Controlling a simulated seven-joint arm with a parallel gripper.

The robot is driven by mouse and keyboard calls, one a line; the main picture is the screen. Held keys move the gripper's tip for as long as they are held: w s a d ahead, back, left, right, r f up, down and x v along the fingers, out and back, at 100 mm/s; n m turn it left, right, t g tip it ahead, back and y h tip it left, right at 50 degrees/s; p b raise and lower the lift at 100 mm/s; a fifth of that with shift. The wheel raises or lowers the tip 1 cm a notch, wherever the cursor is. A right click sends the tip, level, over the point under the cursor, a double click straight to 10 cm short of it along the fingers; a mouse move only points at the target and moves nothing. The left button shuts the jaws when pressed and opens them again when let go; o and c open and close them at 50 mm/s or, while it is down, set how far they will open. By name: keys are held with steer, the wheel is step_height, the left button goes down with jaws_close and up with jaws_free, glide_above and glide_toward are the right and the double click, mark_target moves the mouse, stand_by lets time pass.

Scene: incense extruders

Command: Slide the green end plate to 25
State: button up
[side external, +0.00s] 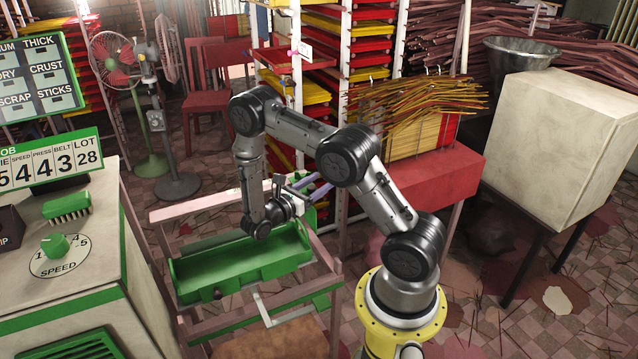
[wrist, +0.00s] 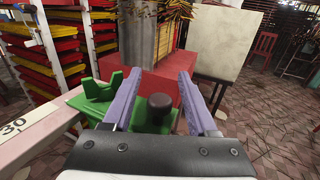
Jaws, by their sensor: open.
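The green end plate (wrist: 105,92) shows in the wrist view, with a notched upright part at its left, beside a pale rail (wrist: 45,130) marked 30. A dark round knob (wrist: 160,106) stands on green between my fingers. My gripper (wrist: 158,82) is open, with one purple finger on either side of the knob; I cannot tell whether either touches it. In the side view my gripper (side external: 314,188) is at the far right end of the green trough (side external: 190,291). There my arm hides part of the trough, and the end plate is hard to make out.
A red table (side external: 435,178) with bundled sticks stands beyond the trough, near a pale box (side external: 550,140). A control cabinet (side external: 70,245) with a speed dial is at the left. Coloured drying racks (wrist: 90,45) stand behind the rail.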

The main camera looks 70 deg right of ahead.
jaws_close()
stand_by(0.3)
stand_by(1.1)
